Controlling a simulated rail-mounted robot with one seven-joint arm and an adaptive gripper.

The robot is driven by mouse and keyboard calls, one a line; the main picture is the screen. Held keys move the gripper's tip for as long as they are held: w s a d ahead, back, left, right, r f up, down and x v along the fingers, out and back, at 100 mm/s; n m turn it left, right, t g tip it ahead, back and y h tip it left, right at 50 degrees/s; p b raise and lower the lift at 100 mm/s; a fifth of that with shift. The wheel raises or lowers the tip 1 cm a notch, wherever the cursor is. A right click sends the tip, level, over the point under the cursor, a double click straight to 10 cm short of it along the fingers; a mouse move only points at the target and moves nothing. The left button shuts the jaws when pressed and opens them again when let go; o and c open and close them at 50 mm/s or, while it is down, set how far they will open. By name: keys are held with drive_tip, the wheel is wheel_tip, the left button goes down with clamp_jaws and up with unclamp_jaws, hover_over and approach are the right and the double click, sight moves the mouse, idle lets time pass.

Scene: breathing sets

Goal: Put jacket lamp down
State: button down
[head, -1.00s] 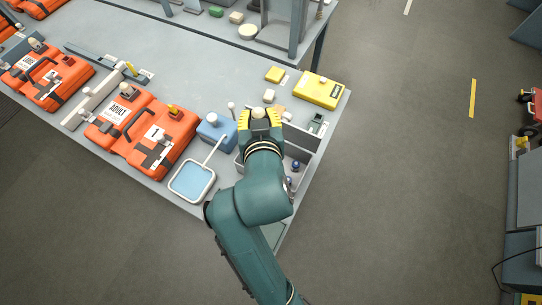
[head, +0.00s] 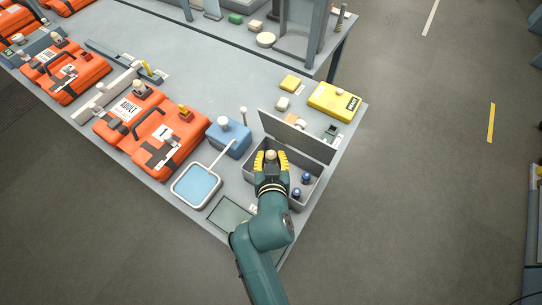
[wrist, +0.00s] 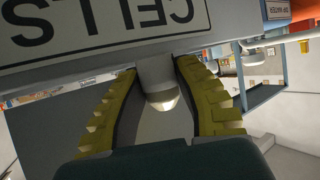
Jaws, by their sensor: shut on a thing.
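My gripper (head: 271,162) is over the grey open box (head: 318,150) at the front right of the table. Its yellow fingers are shut on the jacket lamp (head: 271,154), a small pale piece with a rounded end. In the wrist view the lamp (wrist: 160,85) sits between the two fingers (wrist: 160,105), its pale tip toward my palm. A wall with a "CELLS" label (wrist: 110,22) is close beyond the fingers. I cannot tell whether the lamp touches the box.
Blue-topped cells (head: 306,178) are in the box's right part. To its left are a blue container (head: 229,138) and a water tray (head: 195,186). Orange cases (head: 165,135) fill the left. A yellow box (head: 335,101) and small blocks (head: 282,103) lie behind.

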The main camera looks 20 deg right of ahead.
drive_tip(key=shift+f+b, duration=0.45)
drive_tip(key=shift+f, duration=0.2)
drive_tip(key=c, duration=0.8)
unclamp_jaws()
drive_tip(key=shift+c, duration=0.2)
